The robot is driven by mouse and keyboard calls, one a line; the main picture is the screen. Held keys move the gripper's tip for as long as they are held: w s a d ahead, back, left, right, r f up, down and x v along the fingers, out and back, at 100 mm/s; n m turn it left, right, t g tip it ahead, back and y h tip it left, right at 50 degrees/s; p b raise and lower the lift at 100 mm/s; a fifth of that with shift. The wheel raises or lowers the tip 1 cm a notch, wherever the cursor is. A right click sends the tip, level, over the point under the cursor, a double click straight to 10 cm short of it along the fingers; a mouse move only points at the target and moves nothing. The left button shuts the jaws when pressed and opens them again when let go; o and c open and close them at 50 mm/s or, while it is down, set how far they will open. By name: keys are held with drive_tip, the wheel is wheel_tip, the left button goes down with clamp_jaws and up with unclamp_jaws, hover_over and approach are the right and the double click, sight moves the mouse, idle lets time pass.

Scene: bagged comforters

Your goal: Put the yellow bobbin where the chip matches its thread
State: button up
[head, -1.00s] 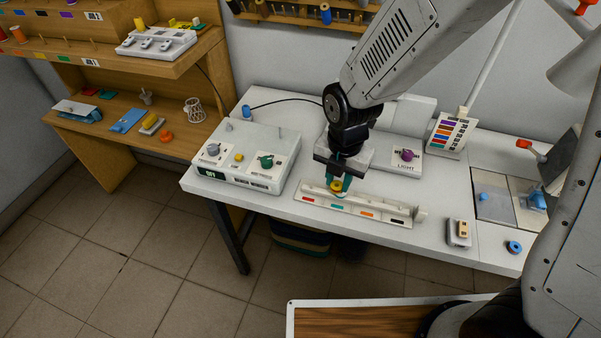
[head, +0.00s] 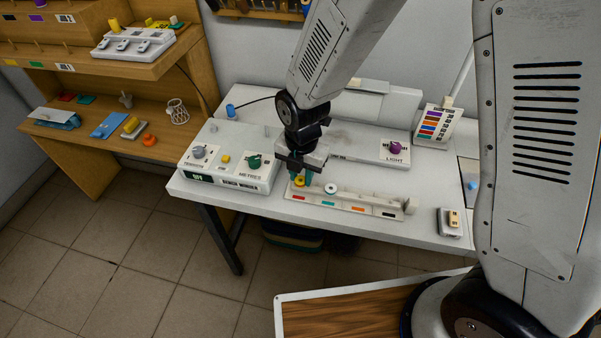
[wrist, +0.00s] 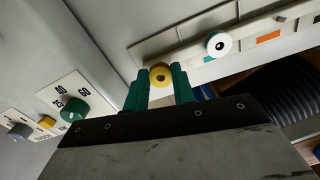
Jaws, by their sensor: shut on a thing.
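The yellow bobbin (head: 299,182) is between the teal fingertips of my gripper (head: 302,180), at the left end of a pale rack (head: 403,210). In the wrist view the gripper (wrist: 160,86) is shut on the bobbin (wrist: 160,75), which shows a dark centre hole. The rack's front carries a red chip (head: 299,197), a teal chip (head: 328,203), an orange chip (head: 358,209) and a black chip (head: 389,214). The bobbin is close to the red chip's place; I cannot tell whether it touches the rack. A white-faced bobbin (head: 331,188) stands to its right, at the teal chip.
A white box with knobs (head: 226,170) stands just left of the rack. A purple knob panel (head: 396,151) and a colour card (head: 432,125) are behind to the right. A wooden shelf (head: 103,142) at left has a row of chips, including a yellow chip (head: 10,62).

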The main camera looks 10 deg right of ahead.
drive_tip(key=shift+f, duration=0.15)
drive_tip(key=shift+f, duration=0.15)
drive_tip(key=o, duration=1)
drive_tip(key=shift+c, duration=0.2)
wheel_tip(320, 180, up, 13)
drive_tip(key=shift+f, duration=0.2)
drive_tip(key=shift+d+r, duration=0.1)
